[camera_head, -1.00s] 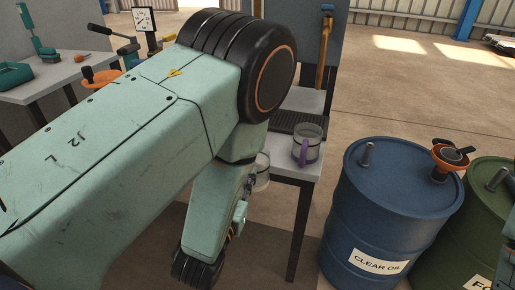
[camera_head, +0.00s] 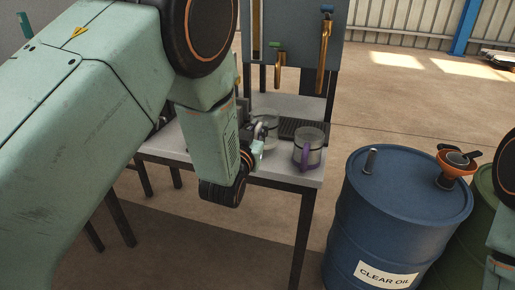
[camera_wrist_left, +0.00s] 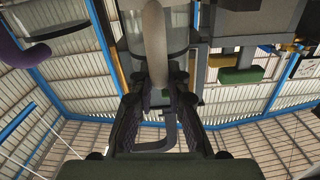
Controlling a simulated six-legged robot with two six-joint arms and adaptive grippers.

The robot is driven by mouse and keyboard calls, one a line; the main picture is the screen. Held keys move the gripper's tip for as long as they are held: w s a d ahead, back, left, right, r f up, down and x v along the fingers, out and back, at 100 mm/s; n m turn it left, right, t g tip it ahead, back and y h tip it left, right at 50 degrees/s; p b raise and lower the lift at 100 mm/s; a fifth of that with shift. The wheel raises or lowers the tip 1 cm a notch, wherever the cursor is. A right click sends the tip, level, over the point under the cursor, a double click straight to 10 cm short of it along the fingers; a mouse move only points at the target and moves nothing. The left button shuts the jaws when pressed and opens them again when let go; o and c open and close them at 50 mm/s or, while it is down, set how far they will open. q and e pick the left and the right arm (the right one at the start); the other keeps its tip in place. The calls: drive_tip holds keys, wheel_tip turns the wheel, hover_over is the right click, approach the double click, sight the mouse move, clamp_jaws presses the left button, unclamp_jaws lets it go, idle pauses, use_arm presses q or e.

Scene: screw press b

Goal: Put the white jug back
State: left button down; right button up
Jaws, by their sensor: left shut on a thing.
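The white jug (camera_head: 266,116) is a clear, greyish vessel in the head view, over the grey table beside a dark grated tray. It is partly hidden by my left gripper. My left gripper (camera_head: 259,134) is shut on it. In the left wrist view, my gripper's dark fingers (camera_wrist_left: 159,100) close around the jug's pale handle (camera_wrist_left: 155,40), with the clear body (camera_wrist_left: 172,30) behind. I cannot tell whether the jug touches the table. My right gripper is out of view.
A similar jug with a purple handle (camera_head: 308,149) stands at the table's right front corner, close to the right. The dark grated tray (camera_head: 290,128) lies behind. A blue barrel (camera_head: 395,225) with an orange funnel (camera_head: 455,162) stands at the right.

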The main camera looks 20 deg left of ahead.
use_arm(q)
drive_tip(key=shift+f+b, duration=0.75)
drive_tip(key=shift+f, duration=1.15)
drive_tip(key=shift+s, duration=0.1)
drive_tip(key=c, duration=1.3)
unclamp_jaws()
drive_tip(key=shift+f, duration=0.1)
drive_tip(key=shift+c, duration=0.2)
